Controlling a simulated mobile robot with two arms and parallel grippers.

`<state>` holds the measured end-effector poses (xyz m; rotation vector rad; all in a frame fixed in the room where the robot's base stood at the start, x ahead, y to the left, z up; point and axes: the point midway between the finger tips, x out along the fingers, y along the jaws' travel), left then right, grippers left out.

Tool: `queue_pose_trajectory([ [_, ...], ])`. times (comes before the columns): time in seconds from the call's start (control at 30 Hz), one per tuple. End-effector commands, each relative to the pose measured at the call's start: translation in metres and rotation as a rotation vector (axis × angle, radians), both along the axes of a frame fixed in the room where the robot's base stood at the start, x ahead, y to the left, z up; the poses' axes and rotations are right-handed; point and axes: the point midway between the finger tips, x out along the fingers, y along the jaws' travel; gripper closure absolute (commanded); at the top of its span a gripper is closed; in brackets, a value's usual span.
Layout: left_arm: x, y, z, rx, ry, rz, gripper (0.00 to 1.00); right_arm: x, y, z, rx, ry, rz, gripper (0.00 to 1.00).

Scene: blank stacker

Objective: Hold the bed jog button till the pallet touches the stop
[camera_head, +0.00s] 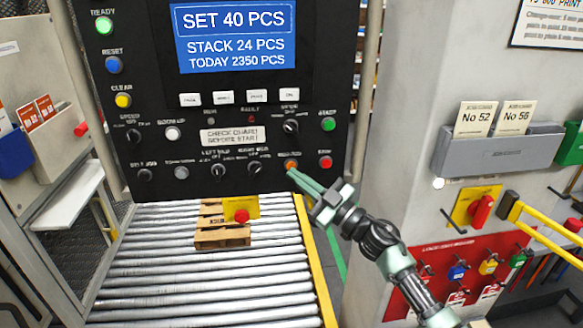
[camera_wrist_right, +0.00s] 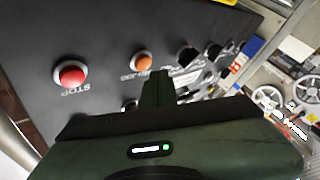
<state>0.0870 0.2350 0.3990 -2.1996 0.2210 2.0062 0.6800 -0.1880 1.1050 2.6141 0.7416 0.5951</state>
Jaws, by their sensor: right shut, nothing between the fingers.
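An orange button (camera_head: 291,164) sits low on the black control panel, left of a red button. The orange button also shows in the wrist view (camera_wrist_right: 142,62); its label is hard to read. My right gripper (camera_head: 293,173) is shut and empty, its tip just below the orange button; I cannot tell whether they touch. In the wrist view the fingertips (camera_wrist_right: 156,74) lie close beside the button. A wooden pallet (camera_head: 222,236) lies on the roller bed (camera_head: 190,282) below the panel. I cannot clearly make out the stop for the pallet. My left gripper is out of view.
The red button (camera_head: 325,162) is close to the gripper and reads STOP in the wrist view (camera_wrist_right: 70,73). A yellow plate with a red knob (camera_head: 241,211) hangs below the panel, partly in front of the pallet. A grey pillar (camera_head: 405,130) stands at right.

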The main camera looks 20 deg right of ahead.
Motion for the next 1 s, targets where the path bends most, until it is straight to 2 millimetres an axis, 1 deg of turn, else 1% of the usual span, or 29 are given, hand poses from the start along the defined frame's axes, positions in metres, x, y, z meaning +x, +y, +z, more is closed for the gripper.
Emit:
queue_pose_trajectory([
  [0.17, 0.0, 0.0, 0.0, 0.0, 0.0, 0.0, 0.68, 0.0, 0.0, 0.0, 0.0, 0.0, 0.0, 1.0],
  [0.47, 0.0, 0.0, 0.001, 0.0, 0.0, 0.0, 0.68, 0.008, -0.001, 0.001, 0.0, -0.001, 0.0, 1.0],
  [1.0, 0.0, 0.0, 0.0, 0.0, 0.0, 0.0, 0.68, 0.01, -0.001, 0.0, 0.0, 0.0, 0.0, 1.0],
])
